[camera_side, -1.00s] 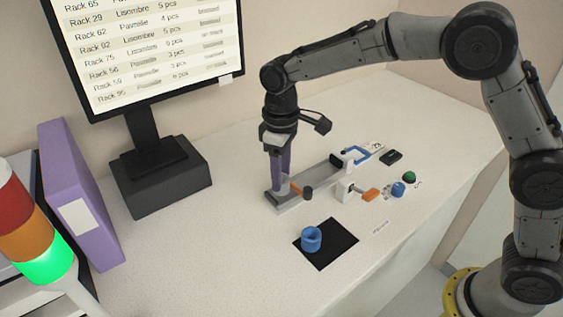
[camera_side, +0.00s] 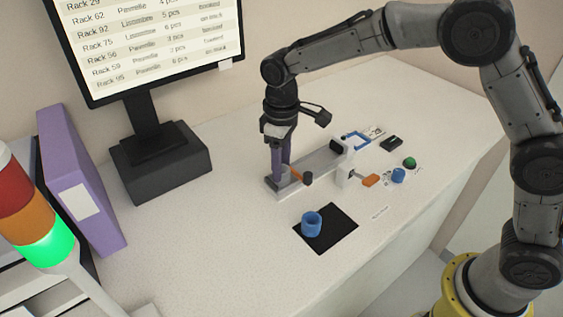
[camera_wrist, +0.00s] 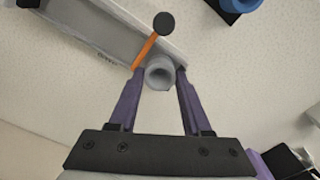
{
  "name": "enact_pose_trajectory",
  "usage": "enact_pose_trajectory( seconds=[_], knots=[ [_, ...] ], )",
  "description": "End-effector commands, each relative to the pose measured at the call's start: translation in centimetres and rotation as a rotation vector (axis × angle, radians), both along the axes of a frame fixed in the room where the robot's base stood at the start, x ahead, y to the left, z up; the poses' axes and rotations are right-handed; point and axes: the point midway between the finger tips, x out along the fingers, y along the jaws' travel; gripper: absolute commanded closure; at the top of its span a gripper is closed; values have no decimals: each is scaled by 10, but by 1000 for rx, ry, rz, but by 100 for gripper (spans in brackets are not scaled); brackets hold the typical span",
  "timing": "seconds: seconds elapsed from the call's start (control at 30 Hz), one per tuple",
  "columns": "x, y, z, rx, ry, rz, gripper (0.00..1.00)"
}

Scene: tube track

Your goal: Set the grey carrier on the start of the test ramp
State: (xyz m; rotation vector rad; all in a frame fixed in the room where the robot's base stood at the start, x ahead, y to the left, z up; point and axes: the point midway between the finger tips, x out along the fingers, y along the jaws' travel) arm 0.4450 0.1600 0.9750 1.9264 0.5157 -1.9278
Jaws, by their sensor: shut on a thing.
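The grey carrier (camera_wrist: 159,72) is a small round cup-like piece between my gripper's purple fingers in the wrist view. My gripper (camera_side: 281,172) is shut on it; it also shows in the wrist view (camera_wrist: 160,80). The carrier (camera_side: 285,174) is at the near left end of the grey test ramp (camera_side: 320,166), beside the orange bar with a black knob. In the wrist view the ramp (camera_wrist: 95,28) runs to the upper left. Whether the carrier touches the ramp's surface is hard to tell.
The orange bar (camera_wrist: 145,50) with its black knob (camera_side: 308,178) crosses the ramp close to my fingers. A blue cup (camera_side: 312,224) stands on a black mat (camera_side: 338,240). A green button (camera_side: 409,163) and blue piece (camera_side: 398,175) sit to the right. The table's front left is clear.

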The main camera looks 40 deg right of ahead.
Motion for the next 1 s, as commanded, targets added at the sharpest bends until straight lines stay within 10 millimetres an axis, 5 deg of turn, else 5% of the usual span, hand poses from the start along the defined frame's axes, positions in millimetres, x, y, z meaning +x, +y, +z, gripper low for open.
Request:
enact_pose_trajectory(
  seconds=[0.27, 0.3, 0.47, 1.0],
  knots=[
    [0, 0, -2, 1, -2, 0, 94],
    [0, 0, -2, 1, -2, 0, 46],
    [0, 0, -2, 0, -1, 0, 17],
    [0, 0, -2, 0, 0, 0, 17]
  ],
)
